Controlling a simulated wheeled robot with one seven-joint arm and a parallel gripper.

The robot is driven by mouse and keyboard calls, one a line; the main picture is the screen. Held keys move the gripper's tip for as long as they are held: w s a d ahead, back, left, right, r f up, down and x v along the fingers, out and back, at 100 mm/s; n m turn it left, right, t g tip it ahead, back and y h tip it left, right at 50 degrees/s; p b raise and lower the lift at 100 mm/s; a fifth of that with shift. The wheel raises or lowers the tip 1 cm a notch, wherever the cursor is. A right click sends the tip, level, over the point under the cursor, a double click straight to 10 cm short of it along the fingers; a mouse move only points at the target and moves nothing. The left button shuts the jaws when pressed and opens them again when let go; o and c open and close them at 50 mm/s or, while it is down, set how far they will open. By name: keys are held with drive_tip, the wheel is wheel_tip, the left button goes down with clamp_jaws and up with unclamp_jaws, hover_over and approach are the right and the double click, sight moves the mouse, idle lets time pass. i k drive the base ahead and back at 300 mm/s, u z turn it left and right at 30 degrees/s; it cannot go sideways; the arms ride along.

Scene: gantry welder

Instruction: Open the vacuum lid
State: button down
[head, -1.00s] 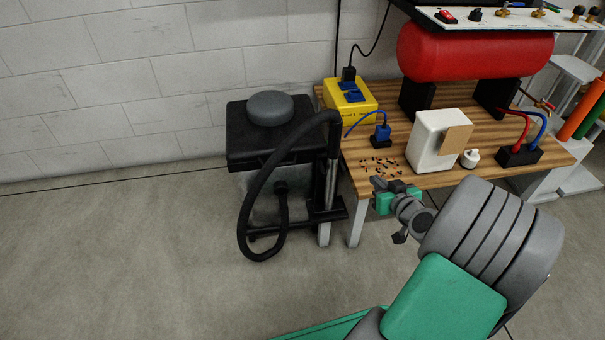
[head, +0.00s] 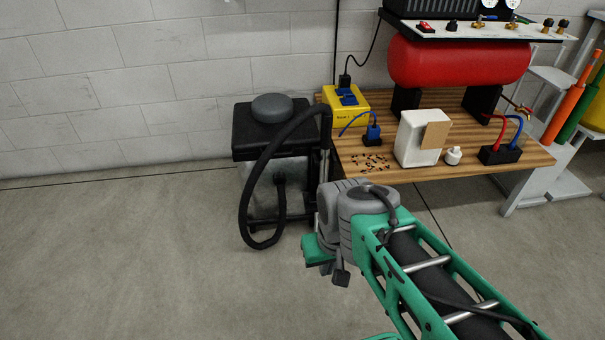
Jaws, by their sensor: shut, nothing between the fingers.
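The vacuum (head: 268,190) stands on the floor against the wall, left of the workbench. Its black lid (head: 252,143), with a round grey cap (head: 272,108) on top, sits flat and closed on the translucent body. A thick black hose (head: 246,190) loops down its front right side. My gripper (head: 337,272) is shut and empty, low in front of the vacuum's right side and apart from it. My wrist hides most of it, and the fingertips are not clear.
A wooden workbench (head: 470,162) stands right of the vacuum. It carries a yellow power box (head: 345,105), a white box (head: 416,140), small loose parts and a red tank (head: 455,62). The floor left and front of the vacuum is clear.

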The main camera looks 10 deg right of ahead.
sight(256, 122)
drive_tip(key=u, duration=0.55)
drive_tip(key=i, duration=1.05)
drive_tip(key=u, duration=0.4)
